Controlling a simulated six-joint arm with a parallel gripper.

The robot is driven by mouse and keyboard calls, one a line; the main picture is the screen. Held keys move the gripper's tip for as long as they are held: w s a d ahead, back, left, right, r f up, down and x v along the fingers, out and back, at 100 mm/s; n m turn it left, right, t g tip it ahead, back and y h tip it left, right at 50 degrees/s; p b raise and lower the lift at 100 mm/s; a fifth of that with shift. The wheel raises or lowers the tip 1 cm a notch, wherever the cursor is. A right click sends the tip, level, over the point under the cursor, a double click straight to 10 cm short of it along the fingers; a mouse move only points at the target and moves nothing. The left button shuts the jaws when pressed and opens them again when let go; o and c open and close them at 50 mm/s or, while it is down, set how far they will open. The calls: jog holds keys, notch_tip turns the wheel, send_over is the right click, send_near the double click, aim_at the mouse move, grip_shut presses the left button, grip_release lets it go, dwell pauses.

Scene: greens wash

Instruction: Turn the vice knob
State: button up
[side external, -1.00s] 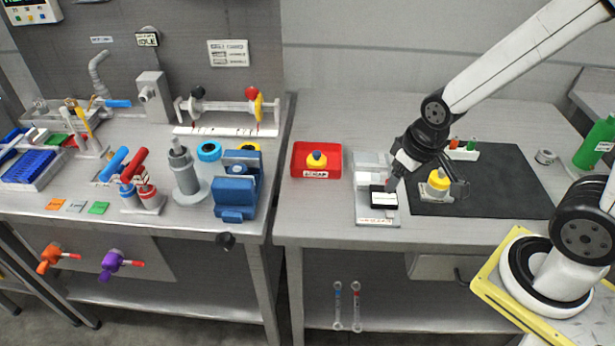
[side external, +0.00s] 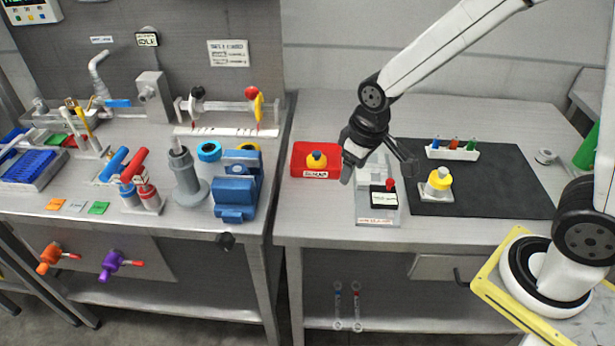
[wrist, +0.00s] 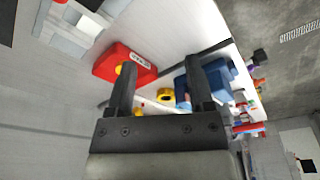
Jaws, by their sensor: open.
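The blue vice (side external: 238,185) stands near the right front corner of the left bench. A black knob (side external: 226,241) sticks out at the bench's front edge just below it. In the wrist view the vice (wrist: 218,78) lies beyond the right finger, partly hidden by it, and a dark knob (wrist: 260,57) shows at its far side. My gripper (side external: 347,174) is open and empty, above the right bench between the red tray and the grey device, well right of the vice. It also shows in the wrist view (wrist: 160,72).
A red scrap tray (side external: 316,172) with a yellow-and-blue item is left of my gripper. A grey device (side external: 362,208) with a red button is below. A grey cylinder (side external: 186,175) and red and blue handles (side external: 140,180) stand left of the vice. A gap separates the benches.

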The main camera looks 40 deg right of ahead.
jog(key=w+a+f+n+g, duration=0.1)
jog(key=w+a+f+n, duration=0.15)
jog(key=w+a, duration=0.65)
jog(key=n+g, duration=0.1)
jog(key=n, duration=0.3)
send_over(226, 236)
notch_tip(226, 236, down, 3)
jog(key=shift+r, duration=0.1)
jog(key=shift+f, duration=3.95)
grip_shut()
